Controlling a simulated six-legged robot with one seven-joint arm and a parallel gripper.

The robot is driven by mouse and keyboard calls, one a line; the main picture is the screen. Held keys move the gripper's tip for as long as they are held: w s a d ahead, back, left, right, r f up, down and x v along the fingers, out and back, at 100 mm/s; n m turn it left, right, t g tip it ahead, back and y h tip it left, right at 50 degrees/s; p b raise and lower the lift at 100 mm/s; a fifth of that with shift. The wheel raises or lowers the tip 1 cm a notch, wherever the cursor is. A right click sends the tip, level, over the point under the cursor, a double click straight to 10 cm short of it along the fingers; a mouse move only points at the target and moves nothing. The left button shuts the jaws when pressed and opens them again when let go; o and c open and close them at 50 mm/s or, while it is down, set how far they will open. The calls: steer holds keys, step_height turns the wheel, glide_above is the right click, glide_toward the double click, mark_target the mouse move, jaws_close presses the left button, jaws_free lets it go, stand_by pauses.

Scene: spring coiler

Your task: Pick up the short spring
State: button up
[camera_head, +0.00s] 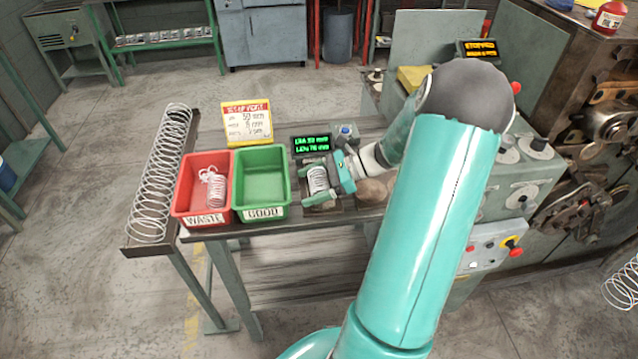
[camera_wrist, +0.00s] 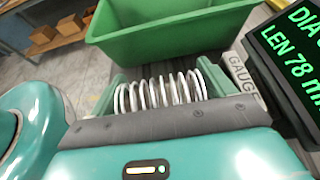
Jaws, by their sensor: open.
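A short silver coil spring (camera_head: 317,180) lies in the gauge beside the green bin. It also shows in the wrist view (camera_wrist: 160,93), lying across the picture between my two green fingers. My gripper (camera_head: 313,187) is open at the gauge, with one finger near each end of the spring. In the wrist view my gripper (camera_wrist: 162,90) shows small or unclear gaps at the spring's ends, so I cannot tell whether the fingers touch it. The lower edge of the spring is hidden behind my gripper's dark pad.
The green GOOD bin (camera_head: 262,207) stands just left of the gauge, with the red WASTE bin (camera_head: 188,214) beyond, holding a tangled spring (camera_head: 214,188). A long spring (camera_head: 161,170) lies in the trough at far left. A display (camera_wrist: 300,50) reads LEN 78 mm. A machine stands right.

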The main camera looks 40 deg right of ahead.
steer(key=c, duration=0.8)
steer(key=shift+c, duration=0.2)
steer(key=shift+r, duration=0.1)
steer(key=shift+r, duration=0.55)
steer(key=s+a+r, duration=0.7)
steer(key=s+r, duration=0.4)
steer(key=s, duration=0.1)
steer(key=shift+a+r, duration=0.15)
steer(key=shift+r, duration=0.2)
